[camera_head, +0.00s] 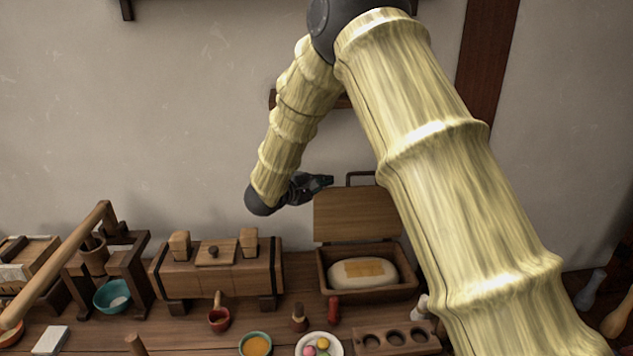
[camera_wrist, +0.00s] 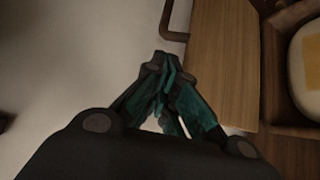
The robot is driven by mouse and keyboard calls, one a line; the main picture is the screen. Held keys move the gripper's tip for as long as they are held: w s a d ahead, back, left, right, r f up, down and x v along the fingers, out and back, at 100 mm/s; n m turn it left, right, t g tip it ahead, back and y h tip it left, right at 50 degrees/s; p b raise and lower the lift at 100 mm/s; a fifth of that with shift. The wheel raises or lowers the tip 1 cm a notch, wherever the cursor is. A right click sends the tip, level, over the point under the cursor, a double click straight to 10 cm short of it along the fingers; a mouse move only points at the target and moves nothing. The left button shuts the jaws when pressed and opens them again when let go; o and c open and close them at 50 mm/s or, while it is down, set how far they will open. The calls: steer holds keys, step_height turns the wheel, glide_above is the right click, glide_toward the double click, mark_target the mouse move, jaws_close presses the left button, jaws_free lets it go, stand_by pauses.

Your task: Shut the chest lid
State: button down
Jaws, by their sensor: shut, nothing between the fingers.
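The wooden chest (camera_head: 402,291) stands at the back of the table against the wall, with its lid (camera_head: 345,213) open and raised upright behind it. A dark handle (camera_head: 361,174) shows on the lid's top edge. Inside the chest lies a pale rounded sack (camera_head: 345,277) with a tan patch.
A wooden box with blocks (camera_head: 220,273) stands left of the chest. In front are a red cup (camera_head: 219,320), a bowl of orange stuff (camera_head: 256,345), a plate of coloured balls (camera_head: 319,346) and a holed wooden rack (camera_head: 395,338). My arm hides part of the right side.

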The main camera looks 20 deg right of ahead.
steer(key=x, duration=0.6)
steer(key=shift+d+p, duration=0.2)
steer(key=shift+p, duration=0.15)
steer(key=shift+w+a+f, duration=0.1)
steer(key=shift+w+f, duration=0.05)
